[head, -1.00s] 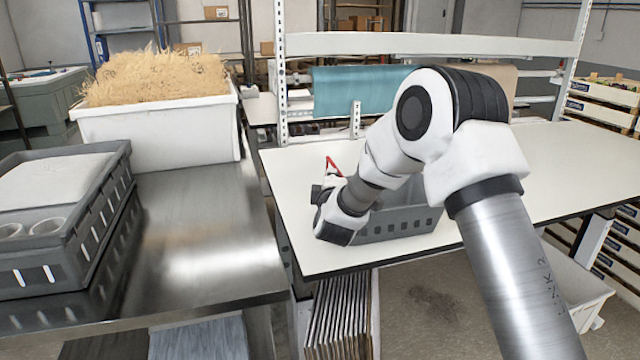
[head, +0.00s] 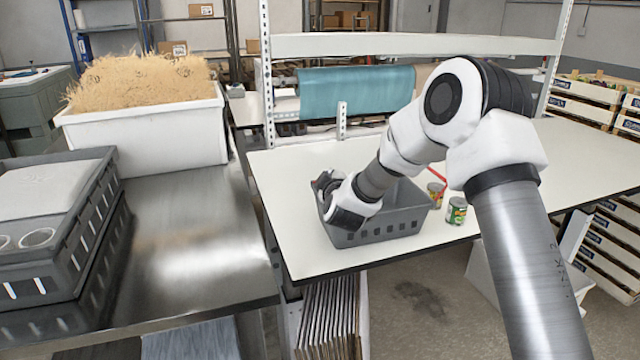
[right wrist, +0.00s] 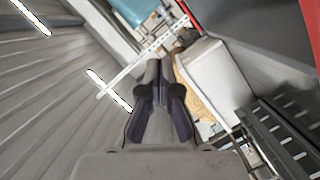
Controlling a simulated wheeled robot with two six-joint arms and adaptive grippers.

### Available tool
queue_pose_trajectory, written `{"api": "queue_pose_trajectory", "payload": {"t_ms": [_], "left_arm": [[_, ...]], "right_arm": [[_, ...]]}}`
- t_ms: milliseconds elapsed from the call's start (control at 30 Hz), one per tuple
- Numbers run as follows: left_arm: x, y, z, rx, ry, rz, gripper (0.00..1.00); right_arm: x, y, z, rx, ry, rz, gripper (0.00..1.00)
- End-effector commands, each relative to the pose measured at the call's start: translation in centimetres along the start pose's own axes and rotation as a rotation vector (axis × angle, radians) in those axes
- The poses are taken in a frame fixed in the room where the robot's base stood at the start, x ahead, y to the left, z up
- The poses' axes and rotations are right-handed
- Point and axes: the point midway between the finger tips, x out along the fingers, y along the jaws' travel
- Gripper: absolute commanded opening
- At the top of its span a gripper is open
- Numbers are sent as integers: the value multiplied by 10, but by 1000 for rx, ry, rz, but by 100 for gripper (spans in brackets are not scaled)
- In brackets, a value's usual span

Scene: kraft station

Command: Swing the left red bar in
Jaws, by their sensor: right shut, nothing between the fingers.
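The grey crate (head: 395,226) with slotted walls stands on the white table. One red bar (head: 438,175) shows at the crate's right end. The left red bar cannot be made out in the head view, where my right gripper and forearm cover the crate's left end. My right gripper (head: 323,186) is at that left end, above or beside the rim; I cannot tell which. In the right wrist view the gripper (right wrist: 160,88) is shut and empty. Red strips (right wrist: 308,25) show at that view's upper right; which bar they belong to is unclear. My left gripper is out of view.
Two cans, one (head: 456,210) at the table's front edge, stand right of the crate. A steel table (head: 200,235) on the left holds grey crates (head: 60,240) and a white bin (head: 145,140) of straw. A shelf upright (head: 267,80) rises behind. The white table's right side is clear.

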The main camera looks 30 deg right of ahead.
Motion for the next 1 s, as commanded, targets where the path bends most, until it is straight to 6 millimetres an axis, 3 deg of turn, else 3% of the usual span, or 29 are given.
{"api": "queue_pose_trajectory", "payload": {"t_ms": [33,100,200,500,667,1000], "left_arm": [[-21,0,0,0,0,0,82],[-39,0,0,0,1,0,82],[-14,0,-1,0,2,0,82],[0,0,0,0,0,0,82],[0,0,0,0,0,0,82],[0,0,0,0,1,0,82]], "right_arm": [[-2,16,-16,-1,3,0,0],[-2,28,-31,0,8,-2,0],[-26,19,-18,4,7,-4,0],[-87,33,-12,2,7,-4,0],[-98,36,-12,1,7,-2,0],[-98,36,-12,1,6,-3,0]]}}
